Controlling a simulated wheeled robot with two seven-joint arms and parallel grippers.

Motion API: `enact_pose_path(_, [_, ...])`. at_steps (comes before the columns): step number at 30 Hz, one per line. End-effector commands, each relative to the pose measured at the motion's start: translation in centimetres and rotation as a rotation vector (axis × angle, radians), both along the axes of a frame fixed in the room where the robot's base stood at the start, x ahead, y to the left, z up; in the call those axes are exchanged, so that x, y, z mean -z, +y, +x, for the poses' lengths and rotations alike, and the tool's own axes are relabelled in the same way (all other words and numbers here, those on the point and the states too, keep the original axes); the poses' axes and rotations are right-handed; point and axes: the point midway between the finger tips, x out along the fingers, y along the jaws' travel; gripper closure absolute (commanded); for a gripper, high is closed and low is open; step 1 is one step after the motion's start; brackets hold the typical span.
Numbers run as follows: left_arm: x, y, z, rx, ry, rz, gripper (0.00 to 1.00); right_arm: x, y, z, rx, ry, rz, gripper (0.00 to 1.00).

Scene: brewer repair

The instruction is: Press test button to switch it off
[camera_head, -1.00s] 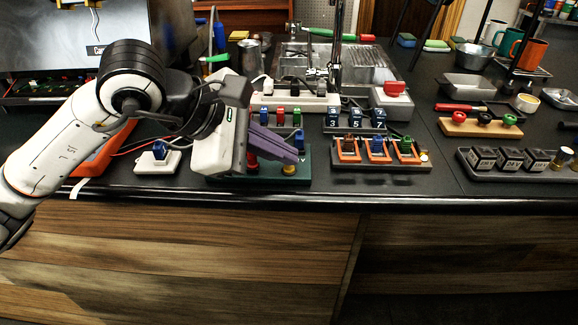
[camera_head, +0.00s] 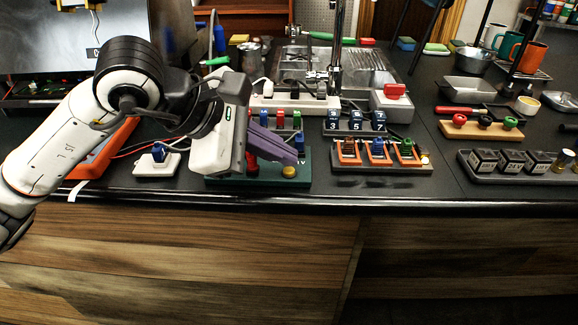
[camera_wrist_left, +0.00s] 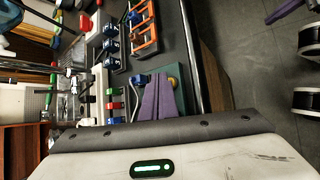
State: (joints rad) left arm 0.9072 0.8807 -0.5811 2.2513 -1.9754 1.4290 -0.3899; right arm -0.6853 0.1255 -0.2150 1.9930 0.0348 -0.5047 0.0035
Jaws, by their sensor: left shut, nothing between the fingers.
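A yellow round button (camera_head: 289,172) sits at the front right of a green board (camera_head: 240,182) near the table's front edge. No label that I can read marks it as the test button. My left gripper (camera_head: 294,158) reaches in from the left, with its purple fingers shut and empty. The fingertips are just above and behind the yellow button; I cannot tell whether they touch it. A purple piece at that view's top right may be my right gripper.
Red and blue parts (camera_head: 296,118) stand behind the fingers. An orange-slotted rack (camera_head: 378,153) lies to the right, and a white base with a blue switch (camera_head: 158,155) to the left. A monitor (camera_head: 40,40) stands at the back left.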

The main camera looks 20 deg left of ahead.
Motion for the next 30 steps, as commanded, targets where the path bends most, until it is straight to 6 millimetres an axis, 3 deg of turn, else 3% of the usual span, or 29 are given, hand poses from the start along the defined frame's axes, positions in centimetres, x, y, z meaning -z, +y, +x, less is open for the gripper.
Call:
enact_pose_path(5, [-0.8,0.0,0.0,0.001,-0.002,-0.001,1.0,-0.5,0.0,0.0,0.0,-0.001,0.0,1.0])
enact_pose_path(21, [-6.0,-0.1,0.0,0.001,-0.001,-0.002,1.0,-3.7,0.0,0.0,0.0,-0.002,0.0,1.0])
enact_pose_path(30, [-6.0,0.0,0.0,0.001,-0.001,-0.002,1.0,-3.6,0.0,0.0,0.0,-0.001,0.0,1.0])
